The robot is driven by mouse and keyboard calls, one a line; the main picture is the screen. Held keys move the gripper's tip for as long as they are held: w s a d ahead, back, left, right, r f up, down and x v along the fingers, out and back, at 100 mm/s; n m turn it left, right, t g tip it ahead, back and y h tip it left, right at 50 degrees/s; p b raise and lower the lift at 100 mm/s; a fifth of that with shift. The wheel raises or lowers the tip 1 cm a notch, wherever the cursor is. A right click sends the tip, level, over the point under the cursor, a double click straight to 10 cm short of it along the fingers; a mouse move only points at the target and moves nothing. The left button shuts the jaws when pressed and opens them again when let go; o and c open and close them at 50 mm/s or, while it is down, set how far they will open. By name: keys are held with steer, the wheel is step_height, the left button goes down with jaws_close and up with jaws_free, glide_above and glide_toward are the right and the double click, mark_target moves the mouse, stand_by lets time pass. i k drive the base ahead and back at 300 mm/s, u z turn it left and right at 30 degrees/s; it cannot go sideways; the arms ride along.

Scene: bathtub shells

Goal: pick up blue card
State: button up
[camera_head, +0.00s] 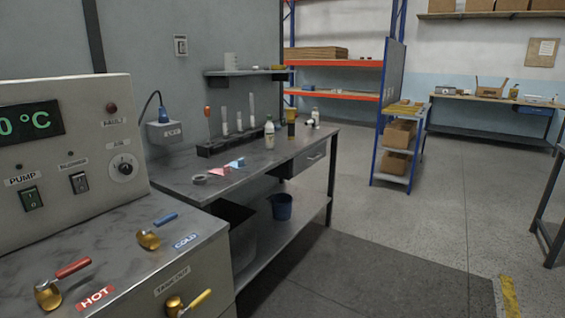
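A small blue card (236,163) lies on the dark top of the workbench (185,178), in the middle of the picture. A pink card (219,171) lies just to its left and a little nearer. A grey roll of tape (200,180) lies left of the pink card. My gripper is not in view.
A control cabinet (75,140) with valves stands at the near left, beside the bench. A rack (230,142) and a white bottle (269,132) stand behind the cards. A blue bucket (281,206) is on the lower shelf. Floor (400,220) right of the bench is clear.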

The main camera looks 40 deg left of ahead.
mark_target(240, 164)
steer(key=u, duration=0.25)
steer(key=i, duration=1.45)
steer(key=u, duration=1.4)
steer(key=i, duration=0.95)
steer(key=u, duration=1.4)
steer(key=i, duration=0.55)
steer(key=u, duration=0.15)
